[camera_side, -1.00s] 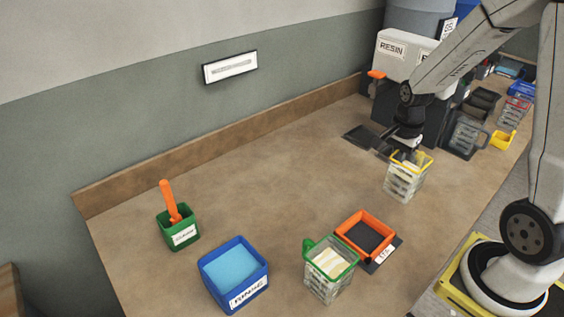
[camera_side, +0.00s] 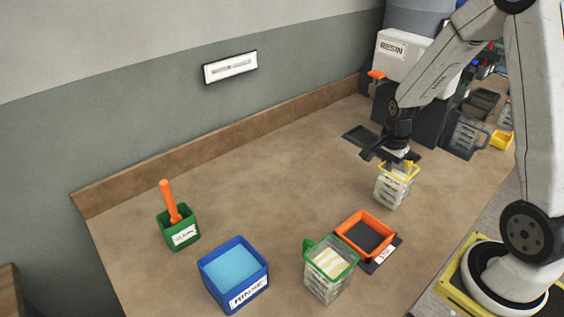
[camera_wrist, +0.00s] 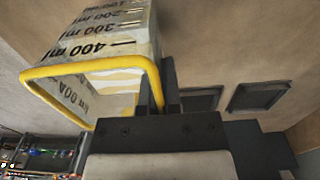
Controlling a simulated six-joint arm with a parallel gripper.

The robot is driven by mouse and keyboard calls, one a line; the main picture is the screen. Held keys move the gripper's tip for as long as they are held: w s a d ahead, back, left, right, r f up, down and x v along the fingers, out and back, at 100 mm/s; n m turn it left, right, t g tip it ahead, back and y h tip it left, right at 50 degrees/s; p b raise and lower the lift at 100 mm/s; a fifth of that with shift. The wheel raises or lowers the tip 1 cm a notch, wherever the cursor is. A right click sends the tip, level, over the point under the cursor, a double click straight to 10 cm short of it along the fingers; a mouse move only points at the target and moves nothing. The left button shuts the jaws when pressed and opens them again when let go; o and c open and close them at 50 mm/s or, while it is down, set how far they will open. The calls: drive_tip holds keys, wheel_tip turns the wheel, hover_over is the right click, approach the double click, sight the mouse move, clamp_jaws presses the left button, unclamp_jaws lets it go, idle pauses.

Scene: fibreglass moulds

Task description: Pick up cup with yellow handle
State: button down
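The clear measuring cup (camera_side: 392,191) has a yellow rim and handle and stands upright in the side view, right of the table's middle. The wrist view shows the cup (camera_wrist: 105,50) close up, with its rim towards the camera and black millilitre marks. My gripper (camera_side: 404,160) is at the cup's rim on the handle side. In the wrist view the fingers (camera_wrist: 163,85) are close together at the cup's side, shut on the handle, which they mostly hide. I cannot tell whether the cup's bottom is clear of the table.
A green-rimmed cup (camera_side: 318,286), an orange tray (camera_side: 350,243), a blue rinse tub (camera_side: 207,278) and a green holder (camera_side: 166,238) with an orange-handled tool stand in front. A grey-handled cup (camera_side: 464,138) is at the back right. The table's left middle is clear.

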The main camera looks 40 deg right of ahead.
drive_tip(key=shift+f, duration=0.5)
drive_tip(key=shift+f, duration=0.2)
drive_tip(key=c, duration=0.8)
unclamp_jaws()
drive_tip(key=shift+a+r, duration=0.15)
drive_tip(key=shift+r, duration=3.75)
